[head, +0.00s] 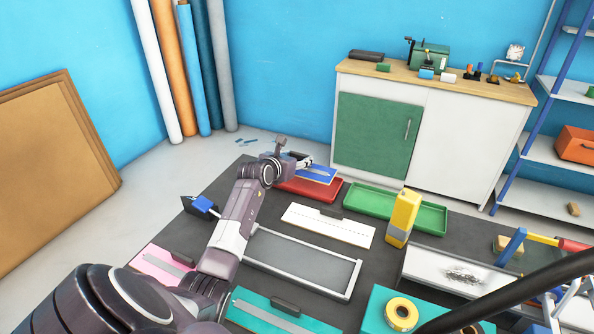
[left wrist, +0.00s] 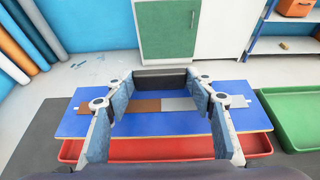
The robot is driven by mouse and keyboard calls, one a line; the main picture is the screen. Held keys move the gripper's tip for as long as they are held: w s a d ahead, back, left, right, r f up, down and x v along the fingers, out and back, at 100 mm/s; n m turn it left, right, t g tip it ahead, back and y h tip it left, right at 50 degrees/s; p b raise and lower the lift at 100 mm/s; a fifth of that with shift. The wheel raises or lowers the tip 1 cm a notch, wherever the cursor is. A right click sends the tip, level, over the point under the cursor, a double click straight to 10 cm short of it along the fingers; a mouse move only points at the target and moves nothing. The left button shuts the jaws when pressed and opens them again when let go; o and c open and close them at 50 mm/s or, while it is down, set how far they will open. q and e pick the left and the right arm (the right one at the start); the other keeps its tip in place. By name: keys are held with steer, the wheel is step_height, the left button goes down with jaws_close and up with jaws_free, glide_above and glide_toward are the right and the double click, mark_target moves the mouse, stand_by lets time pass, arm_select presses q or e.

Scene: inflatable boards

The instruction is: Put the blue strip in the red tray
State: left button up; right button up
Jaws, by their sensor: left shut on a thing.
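The blue strip (head: 318,174) is a flat blue board with a grey and brown band and a dark handle. My left gripper (head: 300,159) is shut on this handle. In the left wrist view the blue strip (left wrist: 160,126) lies level below the fingers (left wrist: 160,84). The red tray (head: 308,190) is under the strip, and its near wall also shows in the left wrist view (left wrist: 165,149). The strip looks held above the tray and hides its far part. I cannot tell how large the gap is. My right gripper is not in view.
A white board (head: 328,225) and a grey frame (head: 300,262) lie nearer. A cabinet (head: 376,135) stands behind.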

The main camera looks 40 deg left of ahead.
mark_target(297, 179)
arm_select(q)
steer(key=shift+f, duration=0.75)
step_height(297, 179, down, 3)
steer(key=shift+r, duration=0.2)
steer(key=shift+f, duration=0.55)
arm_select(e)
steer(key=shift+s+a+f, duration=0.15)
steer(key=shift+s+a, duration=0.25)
